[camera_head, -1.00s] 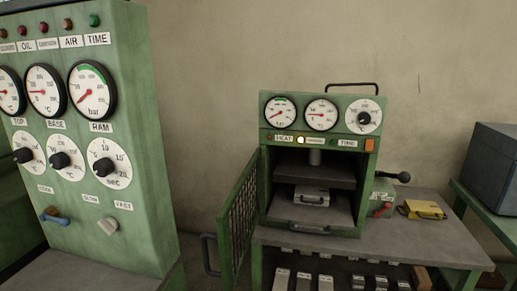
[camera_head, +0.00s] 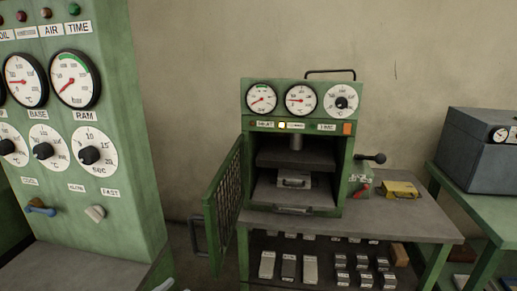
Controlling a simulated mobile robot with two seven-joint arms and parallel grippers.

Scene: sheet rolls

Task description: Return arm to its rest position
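A green press machine (camera_head: 250,125) stands on a grey-topped table (camera_head: 405,222). Its mesh door (camera_head: 224,205) hangs open to the left. Inside, a small grey metal block with a handle (camera_head: 293,180) rests on the lower plate, under a dark upper plate (camera_head: 296,152) with a gap between them.
A tall green control cabinet (camera_head: 125,130) with gauges and knobs fills the left. A yellow block (camera_head: 401,190) and a black-knobbed lever (camera_head: 372,159) are right of the press. Several metal blocks (camera_head: 310,269) lie on the shelf below. A dark grey box (camera_head: 480,150) stands on the right bench.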

